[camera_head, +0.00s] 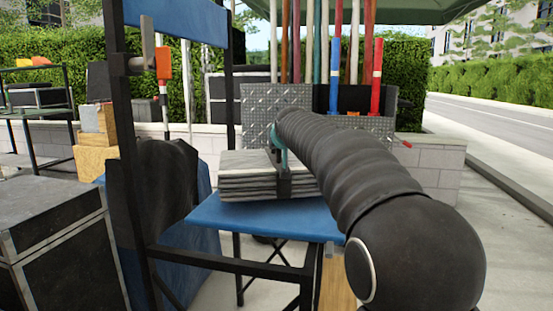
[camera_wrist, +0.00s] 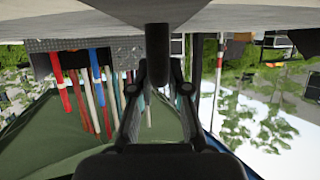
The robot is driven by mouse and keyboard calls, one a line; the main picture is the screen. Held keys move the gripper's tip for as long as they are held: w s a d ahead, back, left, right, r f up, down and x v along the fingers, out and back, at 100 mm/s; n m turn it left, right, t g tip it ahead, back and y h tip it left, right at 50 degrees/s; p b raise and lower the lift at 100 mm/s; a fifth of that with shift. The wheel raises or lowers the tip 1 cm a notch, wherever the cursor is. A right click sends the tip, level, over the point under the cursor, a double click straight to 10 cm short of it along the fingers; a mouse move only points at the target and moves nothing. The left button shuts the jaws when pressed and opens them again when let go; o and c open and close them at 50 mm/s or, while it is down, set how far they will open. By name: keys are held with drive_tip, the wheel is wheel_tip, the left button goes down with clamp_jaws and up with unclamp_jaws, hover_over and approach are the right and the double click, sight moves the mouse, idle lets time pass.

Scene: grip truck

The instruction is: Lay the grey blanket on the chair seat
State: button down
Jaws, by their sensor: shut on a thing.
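The folded grey blanket (camera_head: 245,180) is a layered stack with a dark band on its near side. It is level at the back part of the blue chair seat (camera_head: 265,222). I cannot tell whether it rests on the seat or hangs just above it. My gripper (camera_head: 280,160) is shut on the blanket at its top right, partly hidden by my arm. In the wrist view, which is upside down, the blanket (camera_wrist: 90,22) spans the top edge and my gripper's fingers (camera_wrist: 162,75) meet at the dark band.
The chair's dark frame (camera_head: 125,130) and blue backrest (camera_head: 190,18) stand at the left of the seat. A black case (camera_head: 55,245) is at lower left. A metal tread-plate box (camera_head: 265,105) and upright long-handled tools (camera_head: 376,85) stand behind the blanket.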

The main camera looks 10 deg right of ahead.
sight(275, 158)
drive_tip(key=shift+a+f, duration=0.1)
drive_tip(key=shift+f, duration=1.8)
drive_tip(key=shift+f+b, duration=0.15)
drive_tip(key=shift+b, duration=0.2)
drive_tip(key=c, duration=1.1)
unclamp_jaws()
drive_tip(key=shift+f, duration=0.1)
drive_tip(key=shift+c, duration=0.2)
drive_tip(key=shift+r, duration=0.25)
drive_tip(key=v, duration=1)
drive_tip(key=shift+s+b, duration=0.4)
drive_tip(key=shift+s+r, duration=0.25)
drive_tip(key=shift+s, duration=0.3)
